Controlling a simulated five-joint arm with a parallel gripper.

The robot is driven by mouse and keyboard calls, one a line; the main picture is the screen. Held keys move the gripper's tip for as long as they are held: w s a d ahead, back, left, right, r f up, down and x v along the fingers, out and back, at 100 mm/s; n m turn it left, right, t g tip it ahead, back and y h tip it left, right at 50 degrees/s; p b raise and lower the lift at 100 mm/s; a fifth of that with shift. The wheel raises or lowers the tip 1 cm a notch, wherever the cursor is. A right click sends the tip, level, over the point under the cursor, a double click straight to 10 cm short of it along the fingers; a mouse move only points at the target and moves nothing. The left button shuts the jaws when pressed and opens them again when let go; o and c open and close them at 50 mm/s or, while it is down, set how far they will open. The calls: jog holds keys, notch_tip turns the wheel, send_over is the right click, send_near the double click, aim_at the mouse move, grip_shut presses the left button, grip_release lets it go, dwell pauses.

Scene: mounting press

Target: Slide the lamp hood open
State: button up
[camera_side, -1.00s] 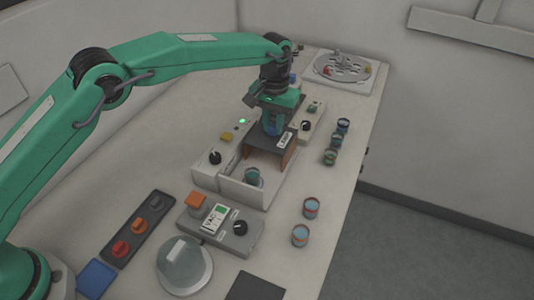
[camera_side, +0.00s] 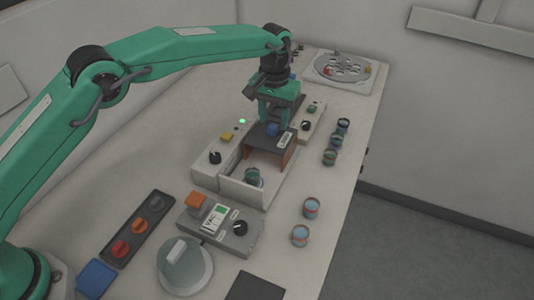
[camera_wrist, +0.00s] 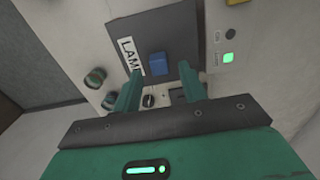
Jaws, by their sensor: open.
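The lamp hood (camera_side: 262,139) is a dark plate with brown sides and a white label. It stands over the back part of a white bay (camera_side: 243,192); the front part is uncovered and holds a small banded cup (camera_side: 252,178). A blue knob (camera_side: 273,129) sits on top of the hood. My gripper (camera_side: 276,121) is open just above the knob. In the wrist view the knob (camera_wrist: 159,63) shows beyond and between the open fingertips (camera_wrist: 160,84), apart from both, on the dark hood (camera_wrist: 172,30) with its "LAMP" label.
Control boxes flank the bay, one with a lit green light (camera_side: 242,121). Several banded cups (camera_side: 330,156) stand to the right. A VAC box (camera_side: 218,228) is in front, and a round carousel (camera_side: 342,68) stands at the back.

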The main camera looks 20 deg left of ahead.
jog(key=shift+r, duration=3.05)
jog(key=shift+a+r, duration=0.1)
jog(key=shift+a+r, duration=0.15)
jog(key=shift+r, duration=0.05)
jog(key=s+a+r+t, duration=0.3)
jog(key=s+a+r, duration=1.15)
jog(key=a, duration=0.25)
jog(key=s+a+f+t, duration=0.1)
jog(key=s+a+f, duration=0.1)
jog(key=s, duration=0.5)
jog(key=s+a+f, duration=0.2)
jog(key=s+a, duration=0.2)
jog(key=s, duration=0.3)
jog(key=s+a+f+t, duration=0.1)
jog(key=s+a+f, duration=0.1)
jog(key=s, duration=0.5)
jog(key=shift+a+f+t, duration=0.3)
jog(key=shift+a, duration=0.15)
